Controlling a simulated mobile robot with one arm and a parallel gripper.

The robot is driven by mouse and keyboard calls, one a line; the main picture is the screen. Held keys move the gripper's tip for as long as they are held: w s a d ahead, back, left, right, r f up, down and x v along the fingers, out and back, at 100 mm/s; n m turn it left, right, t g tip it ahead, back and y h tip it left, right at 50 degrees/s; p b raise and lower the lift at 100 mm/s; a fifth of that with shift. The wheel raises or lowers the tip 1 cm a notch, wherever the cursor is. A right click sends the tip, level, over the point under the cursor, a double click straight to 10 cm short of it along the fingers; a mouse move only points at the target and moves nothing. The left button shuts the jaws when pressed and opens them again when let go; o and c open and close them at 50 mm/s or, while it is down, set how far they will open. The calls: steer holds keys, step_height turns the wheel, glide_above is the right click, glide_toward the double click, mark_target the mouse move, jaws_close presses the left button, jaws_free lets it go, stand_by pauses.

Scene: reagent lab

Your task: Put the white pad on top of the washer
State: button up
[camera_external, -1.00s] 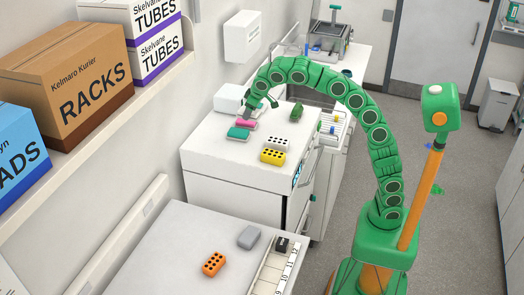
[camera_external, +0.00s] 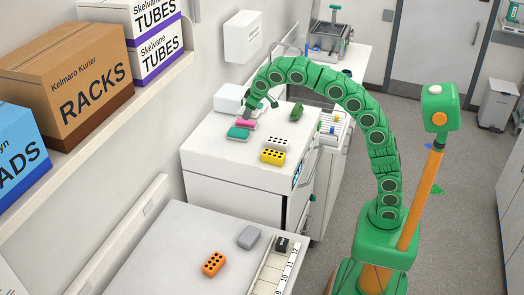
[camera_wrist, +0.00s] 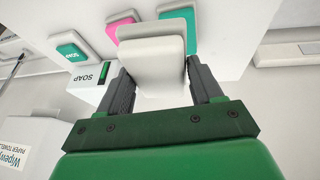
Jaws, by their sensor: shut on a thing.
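My gripper (camera_wrist: 157,75) is shut on a white pad (camera_wrist: 150,60), which sits between its two dark fingers in the wrist view. In the external view my gripper (camera_external: 262,103) is over the back left part of a white cabinet top (camera_external: 215,150), and the held pad cannot be made out there. The pad overlaps a pink block (camera_wrist: 124,17) and a teal block (camera_wrist: 178,17) in the wrist view; whether it touches anything below is unclear. The white cabinet may be the washer, but no label shows this.
A white box (camera_external: 228,97) stands by the wall. The cabinet's front left top is clear.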

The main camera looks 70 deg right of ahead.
steer(key=w+a+f, duration=0.3)
steer(key=w+a, duration=0.2)
steer(key=a, duration=0.6)
steer(key=shift+n, duration=0.3)
steer(key=shift+s+a+f, duration=0.1)
steer(key=shift+f, duration=1.65)
steer(key=shift+a+f, duration=0.1)
steer(key=shift+f, duration=1.65)
steer(key=shift+f, duration=0.5)
steer(key=o, duration=1.2)
